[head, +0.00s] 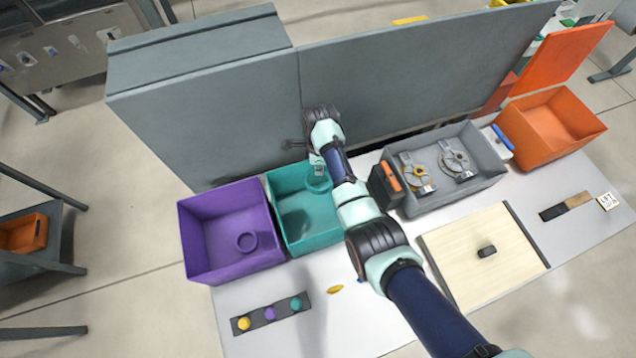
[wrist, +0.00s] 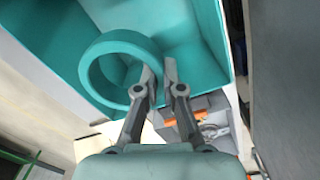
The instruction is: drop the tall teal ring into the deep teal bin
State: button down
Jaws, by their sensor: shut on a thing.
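The tall teal ring (head: 319,184) is in my gripper (head: 317,166), at the back right part of the deep teal bin (head: 292,243) as seen in the head view. In the wrist view my gripper (wrist: 160,78) is shut on one side of the ring's wall (wrist: 112,42). The ring shows its round opening, and teal bin walls (wrist: 204,70) surround it in the picture. I cannot tell how high the ring is above the bin floor. My arm hides the bin's right side in the head view.
A grey tray (head: 425,207) with metal parts and an orange bin (head: 545,150) are to the right. A tall grey panel (head: 400,75) stands behind. A wooden board (head: 470,260) lies in front.

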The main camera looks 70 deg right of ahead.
jog(key=c, duration=1.2)
grip_release()
notch_tip(320, 180, up, 8)
jog(key=shift+f, duration=0.2)
